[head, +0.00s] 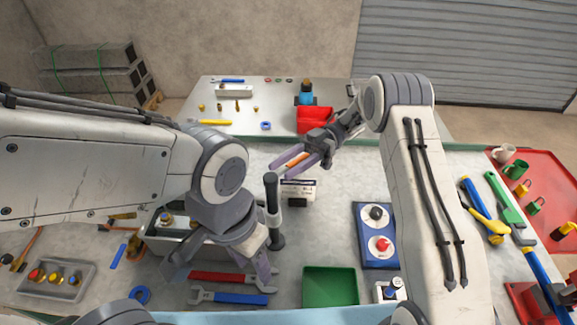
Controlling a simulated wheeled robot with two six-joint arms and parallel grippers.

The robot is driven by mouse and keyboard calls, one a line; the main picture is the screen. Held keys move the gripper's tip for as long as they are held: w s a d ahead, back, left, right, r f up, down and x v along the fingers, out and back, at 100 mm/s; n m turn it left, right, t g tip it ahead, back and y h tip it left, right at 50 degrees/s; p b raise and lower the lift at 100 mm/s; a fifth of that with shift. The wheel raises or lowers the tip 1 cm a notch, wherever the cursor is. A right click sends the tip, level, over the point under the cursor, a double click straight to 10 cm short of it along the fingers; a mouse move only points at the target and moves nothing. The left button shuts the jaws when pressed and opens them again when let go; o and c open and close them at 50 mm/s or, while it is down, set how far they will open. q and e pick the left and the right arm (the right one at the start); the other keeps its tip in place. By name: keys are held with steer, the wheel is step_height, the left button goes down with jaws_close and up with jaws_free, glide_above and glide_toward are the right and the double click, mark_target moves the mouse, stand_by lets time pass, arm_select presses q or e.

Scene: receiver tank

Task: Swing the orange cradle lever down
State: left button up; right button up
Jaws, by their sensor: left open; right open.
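The orange cradle lever (296,160) shows as a short orange strip between the fingers of my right gripper (284,172). That gripper reaches in from the upper right, and its two fingers are apart on either side of the strip. I cannot tell whether they touch it. The cradle itself is mostly hidden; a white label plate (298,188) stands just below the fingers. My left gripper (222,270) is lower left, open and pointing down above the wrenches, well apart from the lever. I see nothing between its fingers.
A black-handled post (272,195) stands between the two grippers. A red wrench (225,278), a blue wrench (230,298) and a green tray (330,287) lie in front. A blue button box (377,222) is right of centre. A red bin (313,118) stands behind.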

mark_target(289, 165)
step_height(289, 165, up, 5)
steer(key=p, duration=0.3)
steer(key=shift+d+f+p, duration=0.1)
steer(key=shift+d+p, duration=0.05)
steer(key=shift+p, duration=0.15)
steer(key=s+d+r+p, duration=0.4)
steer(key=s+d+r, duration=0.1)
steer(key=d, duration=0.4)
steer(key=shift+s+d+r+p, duration=0.3)
steer(key=shift+s+d+r, duration=0.1)
steer(key=shift+s, duration=0.25)
steer(key=shift+a, duration=0.1)
